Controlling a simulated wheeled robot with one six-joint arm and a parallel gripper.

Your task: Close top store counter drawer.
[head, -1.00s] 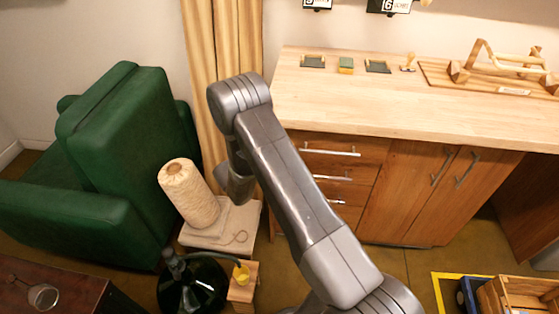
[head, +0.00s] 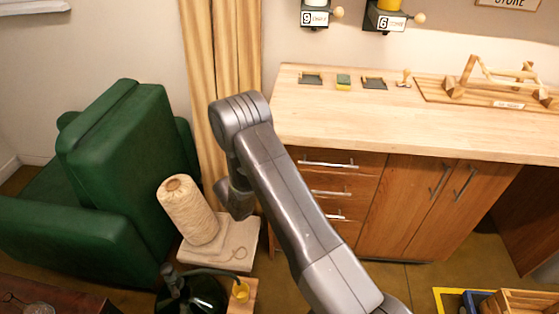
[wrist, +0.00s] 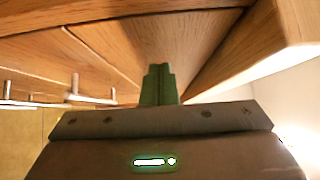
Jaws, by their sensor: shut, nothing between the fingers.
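The store counter (head: 420,125) has a pale wooden top and a stack of brown drawers on its left side. The top drawer (head: 370,167) is just under the counter edge, with a silver bar handle (head: 326,164). Whether it stands out from the cabinet is hard to tell. My arm covers the left part of the stack. In the wrist view, my gripper's green fingers (wrist: 158,85) are together and empty, pointing at the wooden fronts close under the counter overhang (wrist: 265,60). I cannot tell whether they touch. The fingers are hidden in the head view.
Two cupboard doors (head: 430,205) are right of the drawers. A wooden crate (head: 520,302) is at lower right.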

